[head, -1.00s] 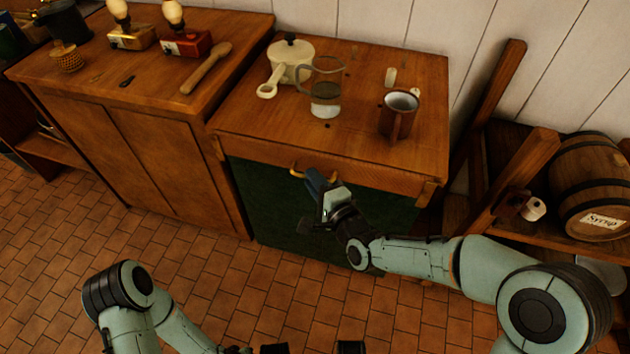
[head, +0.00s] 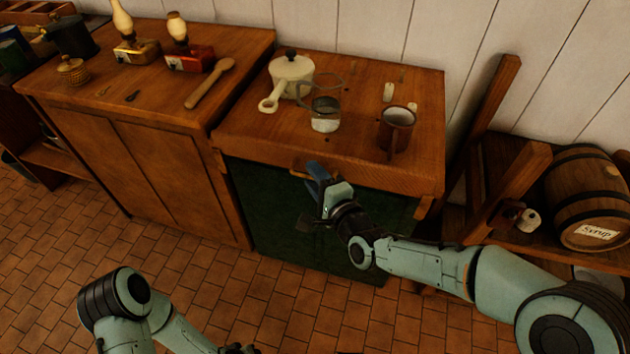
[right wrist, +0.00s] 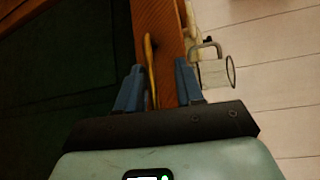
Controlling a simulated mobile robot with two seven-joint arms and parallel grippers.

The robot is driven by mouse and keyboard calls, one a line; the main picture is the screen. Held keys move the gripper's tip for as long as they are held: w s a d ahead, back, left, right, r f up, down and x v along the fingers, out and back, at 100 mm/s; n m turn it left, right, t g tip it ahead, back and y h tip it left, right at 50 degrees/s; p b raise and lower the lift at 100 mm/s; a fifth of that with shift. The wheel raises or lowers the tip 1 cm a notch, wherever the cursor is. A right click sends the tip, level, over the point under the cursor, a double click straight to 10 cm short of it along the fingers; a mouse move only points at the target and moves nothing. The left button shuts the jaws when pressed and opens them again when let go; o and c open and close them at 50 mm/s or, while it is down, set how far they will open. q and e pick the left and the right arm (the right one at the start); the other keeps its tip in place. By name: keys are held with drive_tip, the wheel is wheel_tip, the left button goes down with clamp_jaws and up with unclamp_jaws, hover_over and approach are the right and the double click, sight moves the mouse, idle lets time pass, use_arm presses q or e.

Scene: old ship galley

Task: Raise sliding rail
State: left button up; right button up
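The wooden rail (head: 370,180) runs along the front of the middle counter, above a dark green panel. A brass handle (head: 298,169) sits on it, partly hidden by my right gripper (head: 316,172). In the right wrist view, the yellowish handle (right wrist: 150,65) shows between the two blue fingers of my right gripper (right wrist: 160,85), nearer the left finger. The fingers are apart, with a gap beside the handle. Only a dark bit of my left gripper (head: 240,348) shows at the bottom edge of the head view; its fingers are hidden.
A syrup barrel (head: 590,200) rests on a rack at the right. The tiled floor in front is clear.

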drive_tip(key=shift+f, duration=0.2)
use_arm(q)
drive_tip(key=r, duration=0.1)
drive_tip(key=w+r+p, duration=0.1)
drive_tip(key=d+r+p, duration=0.1)
drive_tip(key=shift+w+r+t, duration=0.15)
drive_tip(key=shift+w+t, duration=0.05)
drive_tip(key=shift+t, duration=0.2)
use_arm(e)
drive_tip(key=v, duration=1.3)
drive_tip(key=shift+s+r, duration=0.15)
drive_tip(key=shift+r, duration=0.05)
drive_tip(key=shift+d, duration=0.1)
